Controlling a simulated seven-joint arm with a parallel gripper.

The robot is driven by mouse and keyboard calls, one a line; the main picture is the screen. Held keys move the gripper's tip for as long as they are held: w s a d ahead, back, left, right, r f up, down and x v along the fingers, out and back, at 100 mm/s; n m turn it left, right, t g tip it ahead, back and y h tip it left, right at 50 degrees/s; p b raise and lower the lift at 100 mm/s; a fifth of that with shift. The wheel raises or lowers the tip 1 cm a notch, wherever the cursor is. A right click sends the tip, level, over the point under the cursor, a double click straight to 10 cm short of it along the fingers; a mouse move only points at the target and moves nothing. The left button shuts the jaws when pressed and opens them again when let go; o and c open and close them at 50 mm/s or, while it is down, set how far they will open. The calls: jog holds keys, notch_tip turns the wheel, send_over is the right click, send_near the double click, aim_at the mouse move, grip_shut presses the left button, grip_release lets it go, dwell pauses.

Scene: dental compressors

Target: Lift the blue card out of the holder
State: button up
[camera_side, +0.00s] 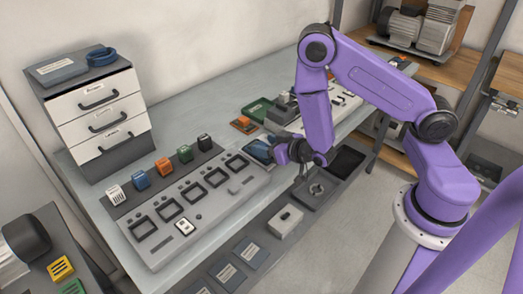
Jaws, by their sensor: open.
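A flat blue card (258,151) lies at a tilt on the bench, right of the row of square frames, and is probably the task's card. Its holder cannot be made out clearly. My gripper (279,154) is at the end of the purple arm, just right of the card and close to it. It is open, with nothing visibly held. The dark fingers are small here, and I cannot tell whether they touch the card. The gripper and wrist may hide part of the card's right side.
A grey panel with square frames (190,194) fills the left of the bench. Behind it stand white, blue, orange and green blocks (162,166). A drawer cabinet (97,112) stands at the back left. Green and orange trays (243,125) lie behind the card. Dark cards (248,252) lie lower down in front.

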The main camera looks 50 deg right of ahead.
jog(key=shift+x, duration=0.8)
grip_shut()
jog(key=shift+r, duration=0.15)
